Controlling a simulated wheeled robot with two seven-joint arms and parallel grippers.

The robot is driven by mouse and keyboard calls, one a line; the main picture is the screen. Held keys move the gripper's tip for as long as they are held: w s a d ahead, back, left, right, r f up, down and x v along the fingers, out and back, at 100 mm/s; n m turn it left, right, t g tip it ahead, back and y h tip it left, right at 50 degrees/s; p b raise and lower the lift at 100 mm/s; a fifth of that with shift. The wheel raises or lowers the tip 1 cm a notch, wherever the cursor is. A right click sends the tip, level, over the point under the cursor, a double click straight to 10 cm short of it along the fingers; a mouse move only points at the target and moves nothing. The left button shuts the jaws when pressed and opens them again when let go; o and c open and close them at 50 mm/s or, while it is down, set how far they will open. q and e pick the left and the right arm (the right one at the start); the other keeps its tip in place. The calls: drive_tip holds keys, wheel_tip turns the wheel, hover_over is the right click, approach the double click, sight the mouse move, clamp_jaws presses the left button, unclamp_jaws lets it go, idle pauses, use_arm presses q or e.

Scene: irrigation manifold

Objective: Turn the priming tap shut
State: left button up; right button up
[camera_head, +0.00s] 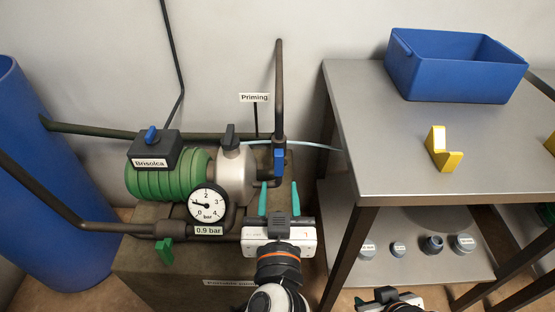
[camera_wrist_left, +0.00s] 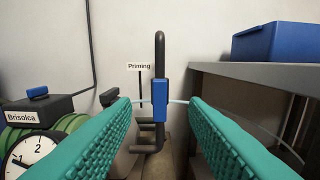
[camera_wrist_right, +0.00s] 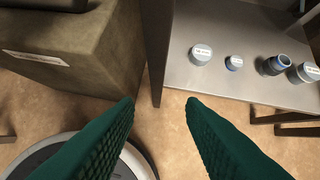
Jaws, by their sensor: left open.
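The priming tap has a blue handle (camera_head: 279,160) on a dark upright pipe, beside the "Priming" sign (camera_head: 254,97). In the left wrist view the blue handle (camera_wrist_left: 160,101) stands upright, in line with the pipe. My left gripper (camera_head: 279,184) is open, its teal fingers pointing at the tap from the front and just below it in the head view. In the left wrist view the handle shows in the gap between the fingertips, apparently beyond them and not held. My right gripper (camera_wrist_right: 160,102) is open and empty over the floor, low in front of the metal table.
The green pump (camera_head: 160,178) and pressure gauge (camera_head: 207,205), with a 0.9 bar label, are left of the tap. A metal table (camera_head: 375,120) with a blue bin (camera_head: 455,75) and yellow bracket (camera_head: 443,152) stands right. Small fittings lie on its lower shelf (camera_head: 440,268).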

sight(279, 161)
use_arm(q)
drive_tip(key=w, duration=1)
use_arm(e)
drive_tip(key=shift+w+a+r+t, duration=0.15)
drive_tip(key=shift+w+t, duration=0.1)
drive_tip(key=shift+w, duration=0.15)
drive_tip(key=shift+w+a+r+t, duration=0.15)
drive_tip(key=shift+w+t, duration=0.1)
drive_tip(key=shift+w, duration=0.15)
use_arm(q)
clamp_jaws()
